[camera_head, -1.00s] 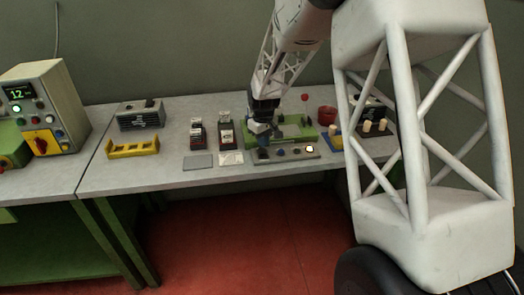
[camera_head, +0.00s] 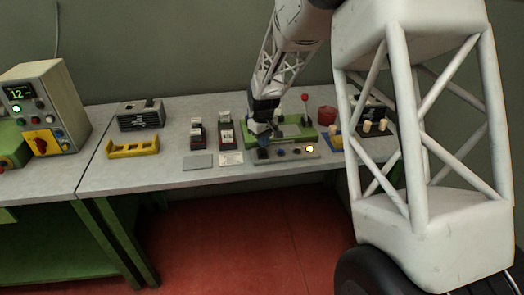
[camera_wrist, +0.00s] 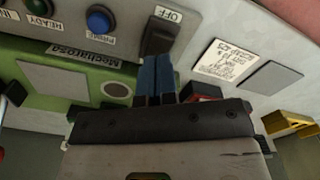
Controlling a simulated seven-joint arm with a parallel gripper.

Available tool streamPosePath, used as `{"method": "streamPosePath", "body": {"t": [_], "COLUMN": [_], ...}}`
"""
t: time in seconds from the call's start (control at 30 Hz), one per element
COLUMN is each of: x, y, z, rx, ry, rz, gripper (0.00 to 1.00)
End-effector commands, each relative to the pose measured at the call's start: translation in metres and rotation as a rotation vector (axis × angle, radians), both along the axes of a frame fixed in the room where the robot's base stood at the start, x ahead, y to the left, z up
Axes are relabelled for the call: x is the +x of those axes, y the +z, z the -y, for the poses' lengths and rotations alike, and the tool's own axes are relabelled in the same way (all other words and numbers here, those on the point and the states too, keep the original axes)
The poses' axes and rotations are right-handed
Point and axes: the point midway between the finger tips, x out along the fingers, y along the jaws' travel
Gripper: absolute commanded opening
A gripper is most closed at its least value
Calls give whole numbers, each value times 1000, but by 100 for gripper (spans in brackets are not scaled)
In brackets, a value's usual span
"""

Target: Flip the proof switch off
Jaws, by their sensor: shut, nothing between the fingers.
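The black rocker switch (camera_wrist: 160,37) sits on the grey control panel (camera_wrist: 205,12) in the wrist view, beside a white label reading OFF. I cannot read the word "proof" on it. My gripper (camera_wrist: 156,62) is shut and empty. Its blue fingertips are right at the switch's near edge; whether they touch it is unclear. In the head view my gripper (camera_head: 262,141) is low over the left end of the panel (camera_head: 276,157), and hides part of the switch there.
A blue button (camera_wrist: 100,18) is beside the switch. The green press (camera_head: 293,132) with a red-knobbed lever (camera_head: 305,98) stands behind the panel. Two dark blocks stand to the left, with a yellow rack (camera_head: 133,148) further left. Cork stoppers (camera_head: 367,126) are at right.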

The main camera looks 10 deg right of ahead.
Motion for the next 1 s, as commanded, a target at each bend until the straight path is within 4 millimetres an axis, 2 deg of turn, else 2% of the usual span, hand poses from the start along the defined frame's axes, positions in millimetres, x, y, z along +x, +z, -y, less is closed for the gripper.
{"method": "streamPosePath", "body": {"t": [1.0], "x": [0], "y": [-9], "z": [0], "rx": [0], "ry": [0], "rz": [0], "gripper": [0]}}
